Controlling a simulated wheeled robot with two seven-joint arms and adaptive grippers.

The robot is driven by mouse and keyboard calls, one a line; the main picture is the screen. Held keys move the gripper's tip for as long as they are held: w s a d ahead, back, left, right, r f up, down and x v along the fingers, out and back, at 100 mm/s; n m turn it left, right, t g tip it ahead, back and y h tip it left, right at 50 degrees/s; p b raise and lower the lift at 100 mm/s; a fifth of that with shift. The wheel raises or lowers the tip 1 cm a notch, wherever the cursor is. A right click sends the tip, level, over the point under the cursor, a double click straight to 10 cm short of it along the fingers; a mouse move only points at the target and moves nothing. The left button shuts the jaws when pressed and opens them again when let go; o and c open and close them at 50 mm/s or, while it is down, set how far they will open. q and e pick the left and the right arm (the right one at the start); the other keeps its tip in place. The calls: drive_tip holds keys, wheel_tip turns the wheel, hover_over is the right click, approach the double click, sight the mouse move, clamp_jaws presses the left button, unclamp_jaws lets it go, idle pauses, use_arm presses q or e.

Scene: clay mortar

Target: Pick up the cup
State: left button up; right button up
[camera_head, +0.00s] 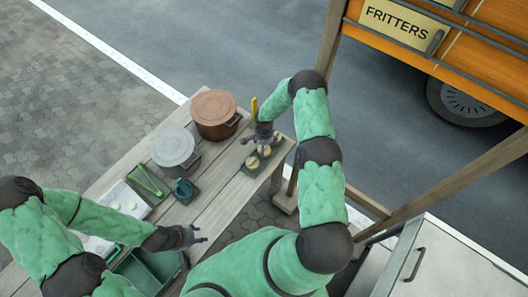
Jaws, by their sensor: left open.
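A small dark teal cup (184,189) stands upright on the wooden table, at the front right of the grey lidded pot. My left gripper (199,236) is open, below the cup in the picture and apart from it. Its jaws look empty and point to the right, by the table's near edge. My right gripper (262,142) is at the table's right end, over a dark tray (252,162) with round pale pieces. A yellow stick-like thing (254,107) shows just beside it; I cannot tell whether the gripper touches it or how its fingers stand.
The grey pot (175,148) and a brown lidded pot (214,112) stand behind the cup. A green tray with tongs (148,182) and a white tray (124,199) lie to its left. A green bin (147,272) is at the near edge. A wooden post (460,185) rises at right.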

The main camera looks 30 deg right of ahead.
drive_tip(key=shift+f, duration=0.9)
drive_tip(key=c, duration=1.3)
